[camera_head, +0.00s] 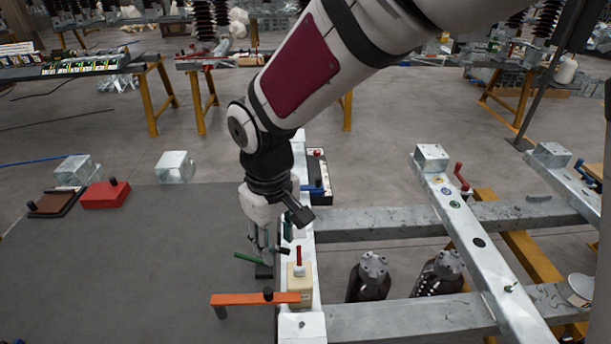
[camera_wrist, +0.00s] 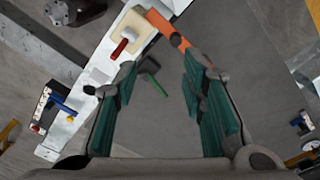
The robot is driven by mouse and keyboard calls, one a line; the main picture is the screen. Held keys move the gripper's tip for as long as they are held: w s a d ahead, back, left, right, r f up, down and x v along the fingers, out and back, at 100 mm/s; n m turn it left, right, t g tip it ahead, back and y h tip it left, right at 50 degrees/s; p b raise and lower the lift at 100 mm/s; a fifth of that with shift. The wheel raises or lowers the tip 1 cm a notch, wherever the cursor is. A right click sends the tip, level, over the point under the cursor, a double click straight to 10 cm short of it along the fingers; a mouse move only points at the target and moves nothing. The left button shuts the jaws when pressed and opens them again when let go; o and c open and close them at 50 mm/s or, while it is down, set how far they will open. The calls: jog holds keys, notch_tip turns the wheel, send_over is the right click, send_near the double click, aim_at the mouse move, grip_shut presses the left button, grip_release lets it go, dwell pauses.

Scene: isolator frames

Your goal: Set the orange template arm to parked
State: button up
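The orange template arm (camera_head: 245,299) is a flat bar at the front right of the grey table, its right end reaching the pale rail. It has a black knob on top and a dark peg at its left end. No parked marking can be made out.
A green-handled piece with a dark head (camera_wrist: 152,82) is below my gripper. A cream block (camera_head: 300,285) with a red handle stands on the pale rail (camera_head: 312,325), close to the bar. A red block (camera_head: 106,194) lies at the back left.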

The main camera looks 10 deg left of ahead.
aim_at(268, 290)
jog(key=shift+n, duration=0.4)
jog(key=a+f, duration=0.1)
jog(key=f, duration=0.4)
jog(key=s+f, duration=0.1)
jog(key=f, duration=0.5)
jog(key=a+f, duration=0.1)
jog(key=f, duration=0.4)
jog(key=shift+s+a+f+p, duration=0.15)
jog(key=shift+a+f+p, duration=0.05)
jog(key=shift+a+p, duration=0.1)
jog(key=shift+c, duration=0.6)
grip_shut()
